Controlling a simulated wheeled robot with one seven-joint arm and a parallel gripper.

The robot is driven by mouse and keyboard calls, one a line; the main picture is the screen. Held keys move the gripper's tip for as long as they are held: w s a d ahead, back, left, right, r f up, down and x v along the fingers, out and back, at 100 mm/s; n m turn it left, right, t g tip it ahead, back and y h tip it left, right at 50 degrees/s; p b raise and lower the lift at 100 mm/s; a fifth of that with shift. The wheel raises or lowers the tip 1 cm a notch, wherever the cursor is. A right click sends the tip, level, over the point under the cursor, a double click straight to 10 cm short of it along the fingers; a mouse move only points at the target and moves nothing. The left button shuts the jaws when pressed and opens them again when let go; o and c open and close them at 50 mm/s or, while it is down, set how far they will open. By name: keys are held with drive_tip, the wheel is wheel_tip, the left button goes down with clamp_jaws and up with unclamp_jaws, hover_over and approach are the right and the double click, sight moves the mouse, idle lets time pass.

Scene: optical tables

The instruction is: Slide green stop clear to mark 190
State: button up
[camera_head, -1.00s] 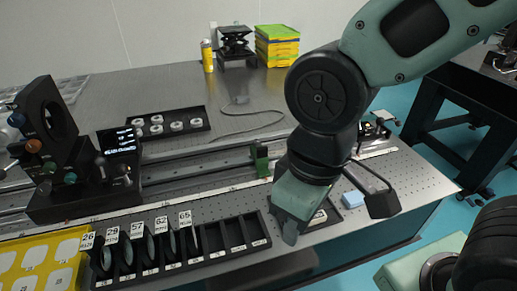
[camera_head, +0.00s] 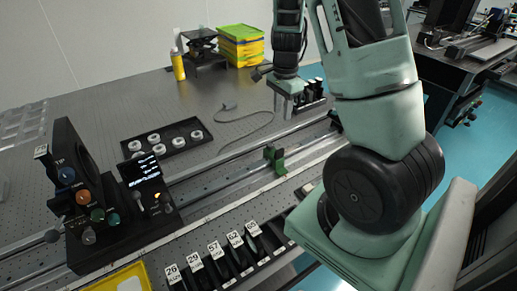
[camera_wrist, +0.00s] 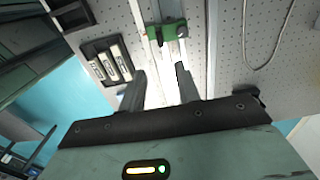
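The green stop (camera_head: 275,160) sits on the long rail (camera_head: 225,185) near the middle of the table. In the wrist view the green stop (camera_wrist: 166,42) lies ahead of my fingertips, apart from them, with a dark knob on its right side. My gripper (camera_wrist: 158,80) is open, with nothing between its two fingers. In the head view my gripper (camera_head: 287,97) points down over the table, behind and slightly right of the stop. A pale scale strip runs along the rail's front; its marks are too small to read, so the stop's position cannot be told.
A black instrument with knobs (camera_head: 85,205) and a lit display (camera_head: 145,172) stands at the rail's left. A lens rack with numbered cards (camera_head: 215,250) lies in front. Behind the rail are a tray of rings (camera_head: 165,140) and a loose cable (camera_head: 250,118).

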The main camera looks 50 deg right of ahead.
sight(280, 150)
wheel_tip(280, 150, down, 17)
drive_tip(key=shift+f+p, duration=0.1)
drive_tip(key=shift+p, duration=0.25)
clamp_jaws()
